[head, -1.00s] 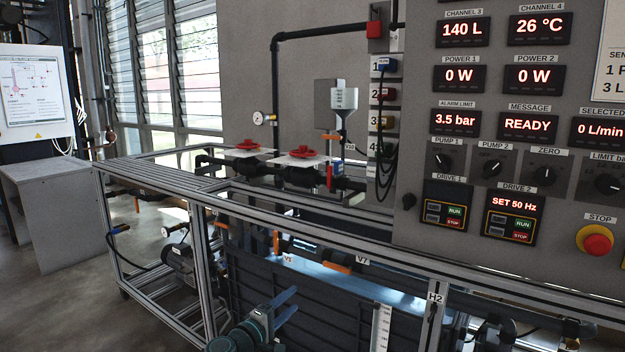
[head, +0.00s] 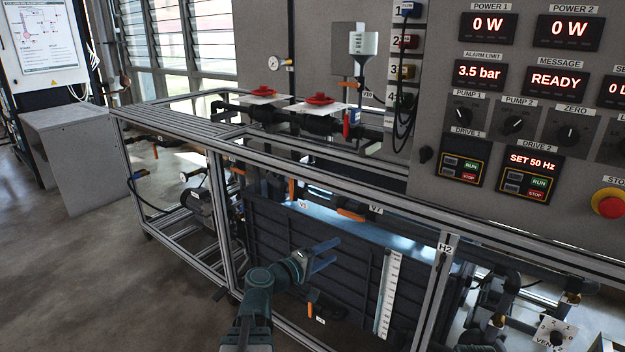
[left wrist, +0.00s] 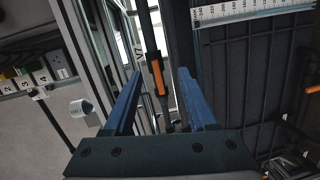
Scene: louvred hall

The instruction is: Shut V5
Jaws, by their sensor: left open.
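A small tag that seems to read V5 (head: 303,205) is on the frame above the dark tank; its print is blurred. An upright orange valve handle (head: 292,188) shows just above it. Another orange handle (head: 352,215) lies nearly level to the right, beside the V7 tag (head: 375,210). My left gripper (head: 332,254) is open and empty in front of the tank, below these handles and apart from them. My right gripper is not in view.
An aluminium rail (head: 330,178) runs across above the handles, and a post (head: 440,285) marked H2 stands right. A level scale (head: 388,290) is on the tank (head: 350,265). Another orange handle (head: 309,310) hangs low. The floor at left is clear.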

